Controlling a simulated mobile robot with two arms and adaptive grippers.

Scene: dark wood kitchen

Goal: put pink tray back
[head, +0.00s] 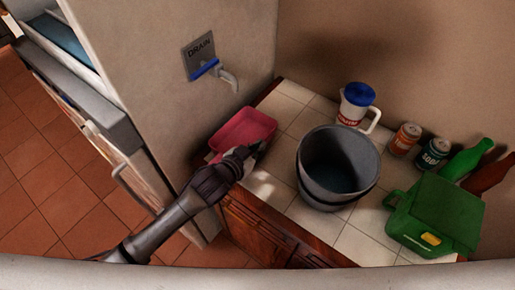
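The pink tray (244,127) is a shallow rectangular dish at the far left end of the white tiled counter, below the drain tap. It appears to sit on or just above the tiles. My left gripper (245,155) is at the tray's near edge, its fingertips overlapping or very close to the rim. The fingers are small and dark, so I cannot tell whether they grip the rim. My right gripper is out of view.
A dark grey bucket (337,167) stands right of the tray. Behind it are a blue-lidded pitcher (356,105), cans (405,139) and bottles (467,159). A green box (433,214) is at the right. A tap (228,78) juts from the wall panel marked DRAIN.

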